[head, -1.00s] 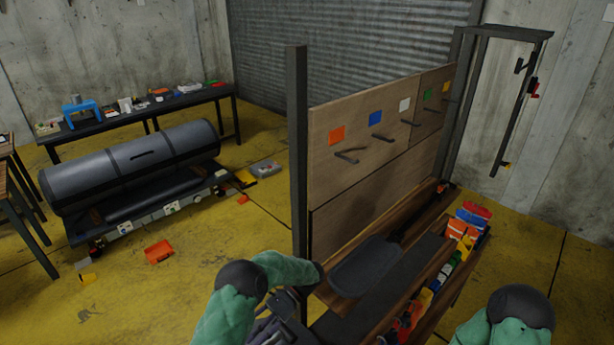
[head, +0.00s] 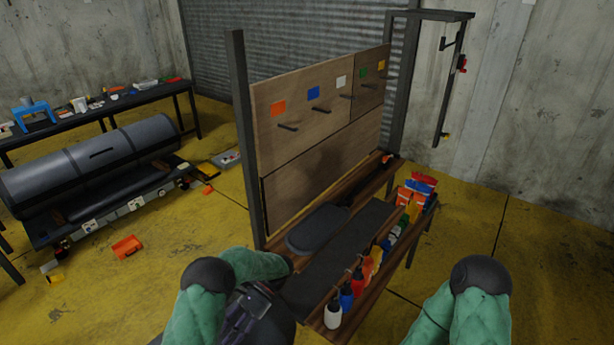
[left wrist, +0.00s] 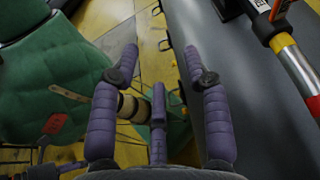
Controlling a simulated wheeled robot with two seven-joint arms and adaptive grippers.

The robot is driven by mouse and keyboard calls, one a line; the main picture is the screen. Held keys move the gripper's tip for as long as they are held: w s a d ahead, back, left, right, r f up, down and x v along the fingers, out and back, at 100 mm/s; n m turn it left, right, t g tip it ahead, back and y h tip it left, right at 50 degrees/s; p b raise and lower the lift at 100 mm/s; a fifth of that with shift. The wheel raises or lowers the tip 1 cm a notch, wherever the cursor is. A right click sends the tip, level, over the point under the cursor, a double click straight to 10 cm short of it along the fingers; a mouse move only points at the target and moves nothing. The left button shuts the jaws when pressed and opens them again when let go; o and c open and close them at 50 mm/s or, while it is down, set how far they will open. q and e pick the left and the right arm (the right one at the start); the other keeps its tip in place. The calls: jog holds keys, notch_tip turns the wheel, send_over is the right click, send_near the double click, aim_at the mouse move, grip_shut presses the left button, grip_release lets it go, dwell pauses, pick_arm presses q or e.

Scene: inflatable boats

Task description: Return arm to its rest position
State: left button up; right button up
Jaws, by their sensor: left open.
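My left arm comes in at the bottom of the head view, left of the workbench. Its purple-grey gripper (head: 240,322) is low in the picture, partly cut off by the bottom edge. In the left wrist view my left gripper (left wrist: 160,55) has its fingers spread wide, with nothing between them. A dark grey flat surface lies just right of the fingers in that view. My right arm's green sleeve shows at the lower right of the head view. Its gripper is out of the picture.
The workbench has a wooden pegboard (head: 320,150), a dark tray (head: 317,229) and a row of coloured bottles (head: 346,297). A grey cylinder (head: 95,165) lies at left before a black table (head: 100,112). An orange bin (head: 127,246) is on the yellow floor. Floor at right is open.

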pick_arm(q)
jog(key=s+d+f+n+t+h+b, duration=0.3)
jog(key=s+f+t+h+b, duration=0.1)
jog(key=f, duration=0.6)
jog(key=s+d+f+n+t+h+b, duration=0.3)
jog(key=s+d+f+t+h+b, duration=0.1)
jog(key=f, duration=0.6)
jog(key=s+d+f+n+t+h+b, duration=0.3)
jog(key=s+f, duration=0.3)
jog(key=f, duration=0.5)
jog(key=shift+s+d+n+t+h+b, duration=0.25)
jog(key=shift+n+t+h+b, duration=0.2)
jog(key=shift+h+b, duration=0.4)
pick_arm(e)
notch_tip(320, 180, down, 13)
jog(key=shift+w+a, duration=0.15)
jog(key=shift+w, duration=0.2)
